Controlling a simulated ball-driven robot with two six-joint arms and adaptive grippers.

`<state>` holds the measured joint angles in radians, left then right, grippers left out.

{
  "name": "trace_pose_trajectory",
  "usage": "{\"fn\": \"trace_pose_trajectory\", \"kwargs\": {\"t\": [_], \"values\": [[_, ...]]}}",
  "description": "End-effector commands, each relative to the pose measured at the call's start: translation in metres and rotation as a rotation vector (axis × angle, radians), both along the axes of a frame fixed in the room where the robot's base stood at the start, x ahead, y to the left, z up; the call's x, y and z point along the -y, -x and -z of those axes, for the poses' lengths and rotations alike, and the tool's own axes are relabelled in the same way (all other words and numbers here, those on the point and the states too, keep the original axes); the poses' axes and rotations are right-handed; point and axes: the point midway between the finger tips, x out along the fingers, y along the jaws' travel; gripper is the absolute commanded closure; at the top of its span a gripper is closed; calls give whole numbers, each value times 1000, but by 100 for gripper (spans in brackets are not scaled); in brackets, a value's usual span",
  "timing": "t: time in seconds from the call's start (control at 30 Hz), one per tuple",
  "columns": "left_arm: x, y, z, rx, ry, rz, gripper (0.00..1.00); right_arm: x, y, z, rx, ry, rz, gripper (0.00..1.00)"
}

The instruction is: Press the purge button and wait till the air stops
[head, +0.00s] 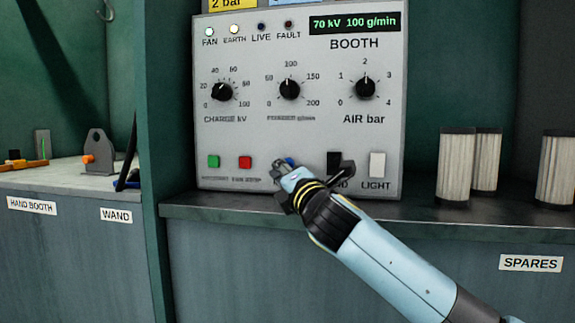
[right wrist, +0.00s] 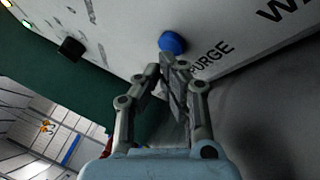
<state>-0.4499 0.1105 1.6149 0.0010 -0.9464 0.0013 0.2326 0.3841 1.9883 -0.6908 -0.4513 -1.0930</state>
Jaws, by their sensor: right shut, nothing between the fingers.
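The blue purge button (right wrist: 172,43) sits on the white control panel (head: 240,130), beside the printed word PURGE in the right wrist view. In the head view my right gripper (head: 284,180) is in front of the panel's lower edge and mostly hides the button and its label. My right gripper is shut and empty; in the right wrist view its fingertips (right wrist: 165,72) are just below the button. I cannot tell whether they touch it. My left gripper is in neither view.
A green button (head: 213,161) and a red button (head: 245,162) are left of the gripper; a black switch and a white LIGHT switch (head: 377,164) are right. The FAN and EARTH lamps are lit. Pleated filters (head: 457,168) stand on the right shelf.

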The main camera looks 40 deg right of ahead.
Motion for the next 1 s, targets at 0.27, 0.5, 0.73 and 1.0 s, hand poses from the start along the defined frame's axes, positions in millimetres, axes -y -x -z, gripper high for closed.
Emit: {"fn": "trace_pose_trajectory", "kwargs": {"t": [0.27, 0.5, 0.73, 1.0], "values": [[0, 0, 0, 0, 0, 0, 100, 1, -1, 0, 0, 0, 0, 100], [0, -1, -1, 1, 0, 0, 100, 3, -2, 0, 0, 1, 0, 100], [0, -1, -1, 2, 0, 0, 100, 5, -4, 0, 1, 1, 0, 100], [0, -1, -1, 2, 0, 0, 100, 6, -5, 0, 1, 0, 0, 100]]}}
